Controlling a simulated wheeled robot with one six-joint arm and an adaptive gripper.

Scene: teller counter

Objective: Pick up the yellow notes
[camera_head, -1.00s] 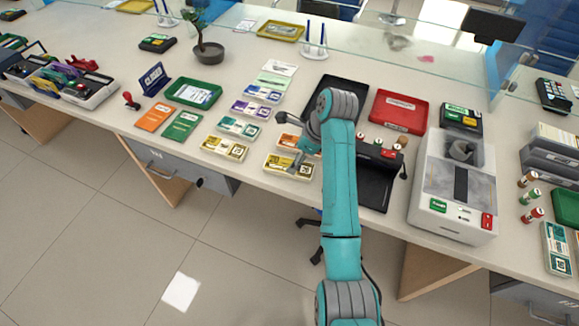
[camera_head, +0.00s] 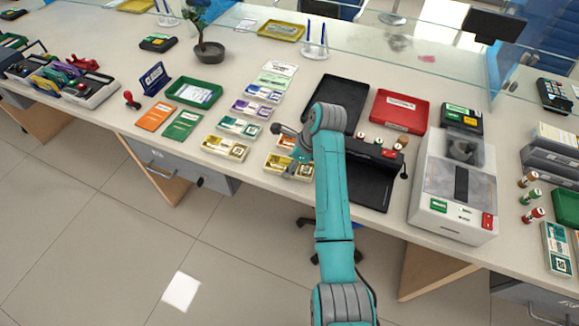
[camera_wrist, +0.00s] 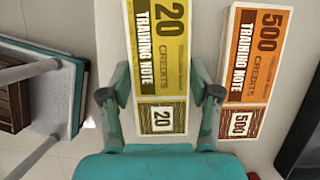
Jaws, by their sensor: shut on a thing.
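The yellow notes (camera_wrist: 162,60) are a banded bundle marked 20 in the wrist view. They lie lengthwise between the two fingers of my gripper (camera_wrist: 160,94), which is shut on their long sides. In the head view these yellow notes (camera_head: 273,164) are at the counter's front edge, partly covered by my gripper (camera_head: 292,172). Whether they still touch the counter I cannot tell. Another yellow bundle (camera_head: 222,148) lies further left.
Orange notes (camera_wrist: 250,70) marked 500 lie close to the right finger. Teal notes (camera_head: 238,127) and purple notes (camera_head: 250,108) lie behind on the counter. A black tray (camera_head: 350,92) and a counting machine (camera_head: 435,180) stand to the right.

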